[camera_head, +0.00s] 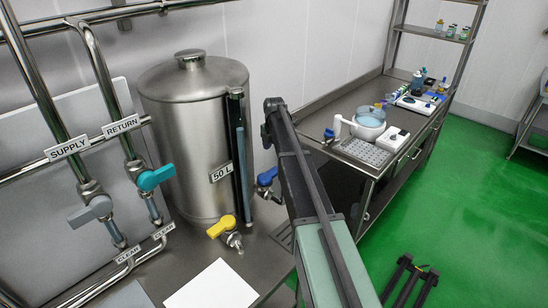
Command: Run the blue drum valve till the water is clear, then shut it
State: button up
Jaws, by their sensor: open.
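The steel drum (190,130), labelled 50 L, stands on the steel bench at the left. The blue valve handle (267,176) is at the drum's lower right, beside my arm. Part of its fitting and whatever lies below it are hidden or too small to tell, and I see no water stream there. My arm rises from the bottom right to a dark upper end just right of the drum. I cannot make out my gripper; it is not visible past the arm.
A yellow valve (221,227) is at the drum's front, above a white sheet (212,287). SUPPLY and RETURN pipes carry a grey handle (91,211) and a teal handle (156,177). A bench (330,100) with a white pot and bottles stands behind.

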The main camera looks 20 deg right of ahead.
aim_at(275, 170)
jog(key=shift+n, duration=0.3)
notch_tip(275, 170, down, 11)
jog(key=b, duration=1.1)
jog(key=shift+w+d, duration=0.15)
jog(key=shift+r, duration=0.15)
grip_shut()
